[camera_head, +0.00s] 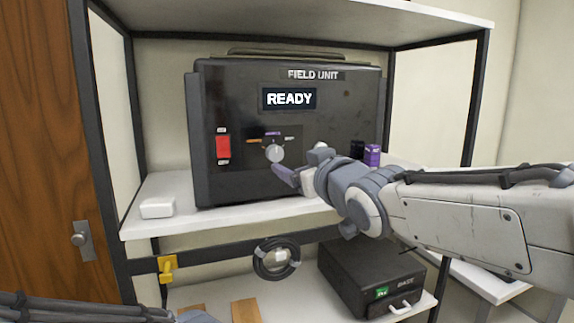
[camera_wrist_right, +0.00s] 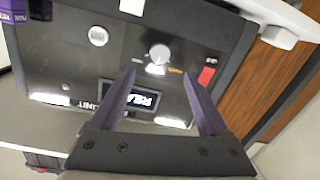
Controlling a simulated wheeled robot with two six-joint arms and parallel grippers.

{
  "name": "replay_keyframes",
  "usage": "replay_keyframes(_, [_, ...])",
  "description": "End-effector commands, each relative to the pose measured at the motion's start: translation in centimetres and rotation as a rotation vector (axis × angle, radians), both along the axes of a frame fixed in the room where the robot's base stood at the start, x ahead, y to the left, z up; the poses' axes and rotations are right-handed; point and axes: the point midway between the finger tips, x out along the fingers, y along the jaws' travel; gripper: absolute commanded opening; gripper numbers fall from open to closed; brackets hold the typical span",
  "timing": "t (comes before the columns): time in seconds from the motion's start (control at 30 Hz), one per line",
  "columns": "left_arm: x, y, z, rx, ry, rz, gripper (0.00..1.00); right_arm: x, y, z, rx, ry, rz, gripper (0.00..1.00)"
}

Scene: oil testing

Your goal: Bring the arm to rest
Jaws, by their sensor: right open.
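My right arm (camera_head: 470,225) reaches in from the right in the head view. Its gripper (camera_head: 287,178) is in front of the lower part of the black field unit (camera_head: 235,170), below the round knob (camera_head: 275,153). In the right wrist view the two purple-grey fingers (camera_wrist_right: 160,78) are spread with nothing between them. The unit appears upside down there, with its knob (camera_wrist_right: 159,53) beyond the fingertips. Contact with the unit cannot be told. Part of my left arm (camera_head: 90,308) shows at the bottom left; its jaws are not visible.
The unit's display (camera_head: 289,98) reads READY, and a red switch (camera_head: 223,147) is at its left. A white box (camera_head: 157,207) and a purple box (camera_head: 372,155) flank it on the shelf (camera_head: 145,230). A black base box (camera_head: 365,275) sits below.

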Motion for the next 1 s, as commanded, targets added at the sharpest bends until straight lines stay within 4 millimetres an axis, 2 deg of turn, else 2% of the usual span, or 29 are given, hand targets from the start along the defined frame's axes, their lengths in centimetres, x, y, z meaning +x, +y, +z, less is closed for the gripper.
replay_keyframes(0.37, [0.0,0.0,0.0,0.000,0.000,0.000,0.00,-0.3,-0.1,-0.1,0.000,0.004,0.000,0.79])
replay_keyframes(0.47, [0.0,0.0,0.0,0.000,0.000,0.000,0.00,-0.7,0.3,-1.7,-0.009,0.054,0.003,0.79])
replay_keyframes(0.57, [0.0,0.0,0.0,0.000,0.000,0.000,0.00,-2.0,1.1,-5.8,-0.034,0.190,0.010,0.79])
replay_keyframes(0.67, [0.0,0.0,0.0,0.000,0.000,0.000,0.00,-5.0,2.1,-11.9,-0.088,0.398,0.025,0.79])
replay_keyframes(0.7, [0.0,0.0,0.0,0.000,0.000,0.000,0.00,-6.7,2.5,-14.6,-0.115,0.492,0.038,0.79])
replay_keyframes(0.77, [0.0,0.0,0.1,0.000,0.000,0.000,0.00,-9.5,2.7,-18.2,-0.159,0.629,0.051,0.79])
replay_keyframes(0.8, [0.0,0.0,0.1,0.000,0.000,0.000,0.00,-11.6,2.7,-20.5,-0.192,0.720,0.059,0.79])
replay_keyframes(0.9, [0.0,0.0,0.1,0.000,0.000,0.000,0.00,-17.3,2.2,-25.3,-0.284,0.937,0.082,0.79])
replay_keyframes(1.0, [0.0,0.0,0.1,0.000,0.000,0.000,0.00,-22.6,1.2,-28.6,-0.370,1.120,0.104,0.79])
